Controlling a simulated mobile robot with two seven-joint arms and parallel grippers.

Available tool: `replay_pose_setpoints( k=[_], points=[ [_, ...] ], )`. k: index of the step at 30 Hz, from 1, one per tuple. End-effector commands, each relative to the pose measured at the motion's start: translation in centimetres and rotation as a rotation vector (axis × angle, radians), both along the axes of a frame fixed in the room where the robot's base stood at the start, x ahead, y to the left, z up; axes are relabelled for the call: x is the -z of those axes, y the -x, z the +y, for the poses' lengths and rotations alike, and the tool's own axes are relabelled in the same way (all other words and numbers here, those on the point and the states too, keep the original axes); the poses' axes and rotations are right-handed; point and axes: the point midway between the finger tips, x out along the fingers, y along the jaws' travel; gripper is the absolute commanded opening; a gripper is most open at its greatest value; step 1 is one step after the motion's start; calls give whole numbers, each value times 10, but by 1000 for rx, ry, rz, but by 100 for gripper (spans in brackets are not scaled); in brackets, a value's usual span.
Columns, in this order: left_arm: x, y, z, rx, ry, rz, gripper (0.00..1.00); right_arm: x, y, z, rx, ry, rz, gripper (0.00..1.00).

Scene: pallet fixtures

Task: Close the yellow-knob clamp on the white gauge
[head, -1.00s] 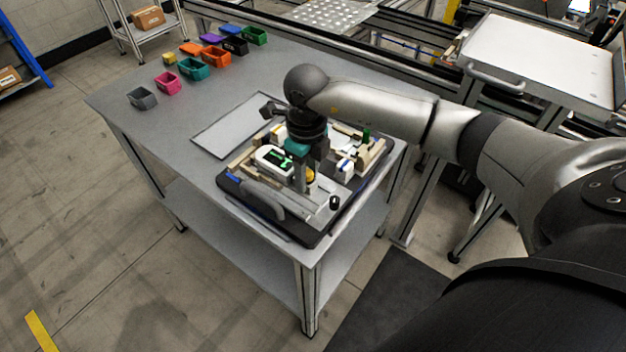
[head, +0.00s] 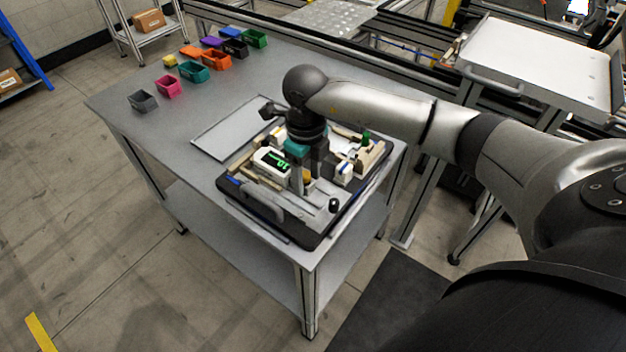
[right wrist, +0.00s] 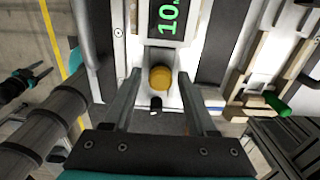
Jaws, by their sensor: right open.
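The white gauge (head: 271,163) sits in the fixture on the table, its green digits lit. In the right wrist view the gauge (right wrist: 168,22) is at the top, partly cut off. The clamp's yellow knob (right wrist: 160,77) is just below it, between my right fingers; in the head view the knob (head: 307,174) is partly hidden by my gripper. My right gripper (right wrist: 160,88) is open, one finger on each side of the knob; contact is not clear. It points down over the fixture in the head view (head: 297,184). What seems to be my left gripper (right wrist: 28,80) shows at the wrist view's left edge.
The fixture tray (head: 300,238) has a raised dark handle (head: 262,203) at its front and a green-topped part (head: 366,137) at its back right. A flat grey plate (head: 228,128) lies behind it. Several coloured bins (head: 193,70) stand at the table's far end.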

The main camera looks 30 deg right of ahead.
Motion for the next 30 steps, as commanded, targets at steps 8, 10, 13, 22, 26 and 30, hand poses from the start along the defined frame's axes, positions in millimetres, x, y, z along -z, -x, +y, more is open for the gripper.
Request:
replay_pose_setpoints(
  k=[8, 10, 13, 22, 26, 30],
  points=[
    [-21, 0, 0, 0, 0, 0, 50, -26, 0, 0, 0, 1, 0, 57],
    [-25, 0, 0, 0, 0, 0, 50, -32, 0, 0, 0, 1, 0, 57],
    [-31, 0, 0, 0, 0, 0, 50, -39, 0, 0, 0, 1, 0, 57],
    [-49, 0, 0, 0, 0, 0, 50, -64, 0, 0, 0, 1, -1, 57],
    [-56, 0, 0, 0, 0, 0, 50, -73, 0, 0, 0, 0, -1, 57],
    [-57, 0, 0, 0, 0, 0, 50, -75, 0, 0, 0, 0, 0, 57]
  ],
)
